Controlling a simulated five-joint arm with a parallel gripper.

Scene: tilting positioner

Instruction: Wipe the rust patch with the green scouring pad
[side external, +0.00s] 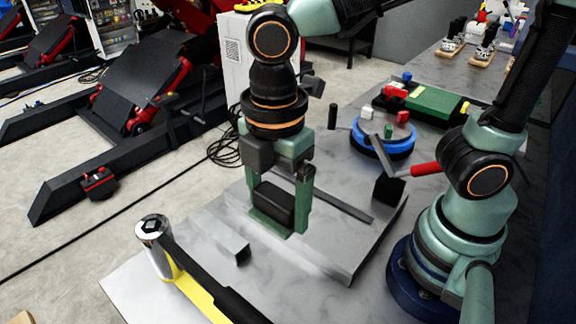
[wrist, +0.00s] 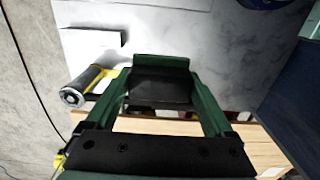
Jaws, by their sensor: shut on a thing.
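My gripper (side external: 277,205) points down and is shut on the scouring pad, a black block (side external: 274,203) with a green layer (side external: 268,224) beneath it. In the wrist view the pad's black body (wrist: 160,86) sits between the green fingers, and its green edge (wrist: 161,62) shows beyond. The pad is over the pale grey plate (side external: 325,252), low and close to its surface. I cannot tell whether it touches. No rust patch can be made out in either view; the pad and fingers hide part of the plate.
A grey metal bar (side external: 222,236) lies left of my gripper. Behind stand a blue round tray (side external: 383,148), a red-handled tool (side external: 428,169) and a green box (side external: 430,103). The plate's front part is clear.

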